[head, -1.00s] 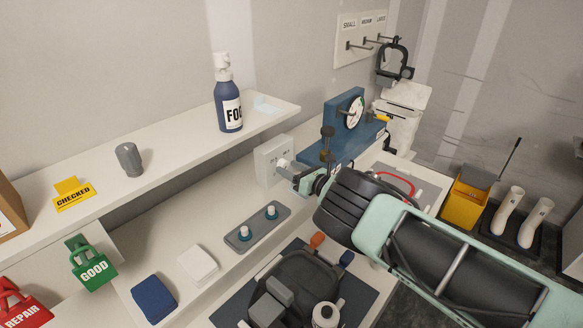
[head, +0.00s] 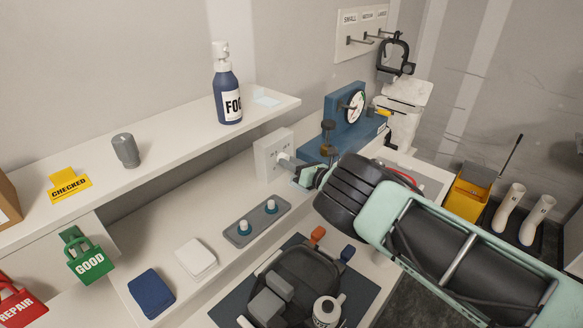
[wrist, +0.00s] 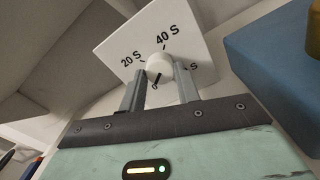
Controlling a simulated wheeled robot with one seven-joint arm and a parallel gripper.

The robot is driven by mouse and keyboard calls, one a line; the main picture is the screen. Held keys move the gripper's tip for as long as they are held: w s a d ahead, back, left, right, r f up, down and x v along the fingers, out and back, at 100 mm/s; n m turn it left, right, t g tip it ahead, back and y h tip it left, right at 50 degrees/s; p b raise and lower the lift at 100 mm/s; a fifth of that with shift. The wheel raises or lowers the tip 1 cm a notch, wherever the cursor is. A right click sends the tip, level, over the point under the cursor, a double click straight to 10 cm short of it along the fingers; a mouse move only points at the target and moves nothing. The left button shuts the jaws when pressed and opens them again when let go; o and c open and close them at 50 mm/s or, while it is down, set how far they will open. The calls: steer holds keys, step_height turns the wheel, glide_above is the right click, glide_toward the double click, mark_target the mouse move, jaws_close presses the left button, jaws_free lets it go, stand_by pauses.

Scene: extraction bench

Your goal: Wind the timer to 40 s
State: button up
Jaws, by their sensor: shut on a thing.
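The timer is a white box with a printed face (wrist: 185,48) and a round white knob (wrist: 160,66). In the wrist view its face reads 20 S and 40 S, with a third label partly hidden behind a finger. A small dark mark shows at the knob's lower edge; I cannot tell whether it is a pointer or a printed figure. My gripper (wrist: 160,80) is shut on the knob, one finger on each side. In the head view the timer (head: 268,156) stands at the back of the bench, with my gripper (head: 287,162) at its front.
A blue gauge stand (head: 345,125) is close right of the timer. A grey tray (head: 243,238) with two small bottles lies in front. A shelf (head: 190,130) with a spray bottle (head: 228,95) runs above left. A black mask-like thing (head: 295,270) lies on a dark mat.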

steer(key=m+b, duration=0.4)
steer(key=b, duration=0.1)
steer(key=shift+f, duration=0.25)
steer(key=m+b, duration=0.4)
steer(key=m, duration=0.1)
steer(key=shift+b, duration=0.3)
steer(key=m+b, duration=0.4)
steer(key=shift+m, duration=0.3)
steer(key=m+b, duration=0.3)
steer(key=m, duration=0.1)
steer(key=shift+d+b, duration=0.1)
steer(key=shift+b, duration=0.3)
steer(key=m+b, duration=0.2)
steer(key=m, duration=0.2)
steer(key=shift+r, duration=0.1)
steer(key=m+b, duration=0.1)
steer(key=m, duration=0.3)
steer(key=shift+m, duration=0.3)
steer(key=m+b, duration=0.1)
steer(key=m, duration=0.3)
steer(key=shift+m, duration=2.5)
